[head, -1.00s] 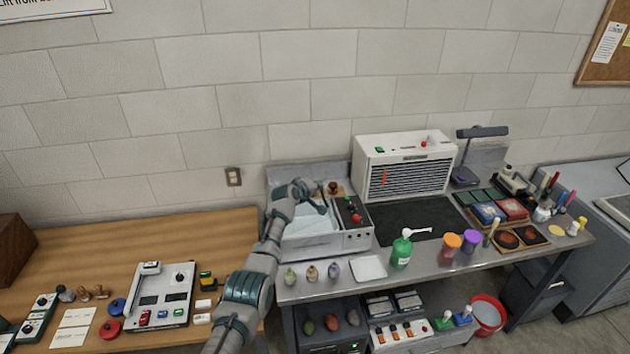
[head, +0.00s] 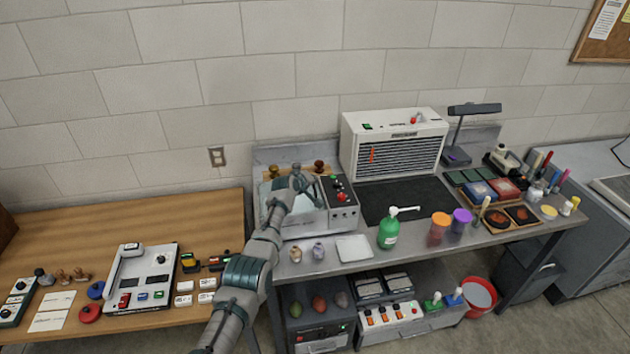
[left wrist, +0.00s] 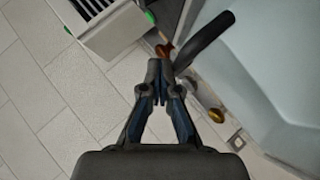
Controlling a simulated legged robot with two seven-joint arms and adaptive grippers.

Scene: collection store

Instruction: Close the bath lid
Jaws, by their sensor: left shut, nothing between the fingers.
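The bath (head: 307,222) is a grey box on the metal bench, with a dark control panel (head: 338,188) on its right. My left arm reaches across its front and covers much of its top. My left gripper (head: 308,183) is over the bath's rear part, shut and empty. In the left wrist view its closed fingertips (left wrist: 160,98) are beside a dark curved bar (left wrist: 203,42), apparently a handle. A large pale blue-grey surface (left wrist: 275,75) lies right of the bar; I cannot tell whether it is lid or basin. The lid's angle and any contact are unclear. My right gripper is not in view.
Brass and brown knobbed pieces (head: 319,166) stand behind the bath. A white louvred unit (head: 393,145) is to its right. A wooden table (head: 130,225) is at left.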

